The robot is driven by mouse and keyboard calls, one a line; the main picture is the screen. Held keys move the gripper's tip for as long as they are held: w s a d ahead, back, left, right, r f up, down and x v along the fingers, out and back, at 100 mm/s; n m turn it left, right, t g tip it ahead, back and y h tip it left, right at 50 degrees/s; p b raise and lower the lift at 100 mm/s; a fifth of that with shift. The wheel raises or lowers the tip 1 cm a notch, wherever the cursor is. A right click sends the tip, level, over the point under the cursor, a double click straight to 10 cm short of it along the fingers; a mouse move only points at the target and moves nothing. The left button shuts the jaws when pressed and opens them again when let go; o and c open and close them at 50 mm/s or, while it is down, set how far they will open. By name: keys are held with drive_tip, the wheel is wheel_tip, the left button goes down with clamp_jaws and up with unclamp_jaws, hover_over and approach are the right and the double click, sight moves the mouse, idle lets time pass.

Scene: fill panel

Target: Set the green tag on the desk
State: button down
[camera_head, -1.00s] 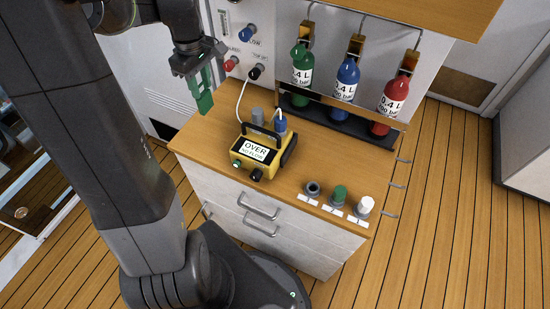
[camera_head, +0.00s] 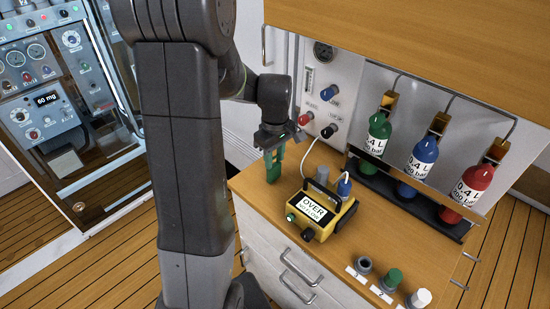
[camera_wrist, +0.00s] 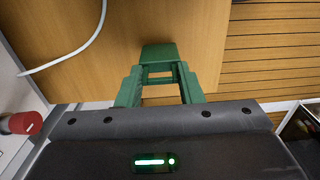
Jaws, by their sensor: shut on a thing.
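My gripper (camera_head: 277,154) is shut on the green tag (camera_head: 272,172). It points down near the back left part of the wooden desk (camera_head: 385,235), left of the yellow meter. In the wrist view the tag (camera_wrist: 160,53) is a green block at the ends of the green fingers. The desktop (camera_wrist: 80,50) shows behind it, and the tag appears near the desk's edge. The frames do not clearly show the tag's height over the desktop.
The yellow meter (camera_head: 313,214) with its white cable stands right of my gripper. A wall panel with knobs (camera_head: 330,131) is behind. Green (camera_head: 377,138), blue (camera_head: 422,160) and red (camera_head: 471,190) bottles stand in a back rack. Small numbered holders line the right front edge.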

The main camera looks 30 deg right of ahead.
sight(275, 166)
drive_tip(key=shift+f, duration=0.3)
drive_tip(key=shift+f, duration=0.2)
drive_tip(key=c, duration=1)
unclamp_jaws()
drive_tip(key=shift+r, duration=0.1)
wheel_tip(275, 166, up, 12)
drive_tip(key=shift+r, duration=0.15)
drive_tip(key=shift+s, duration=0.1)
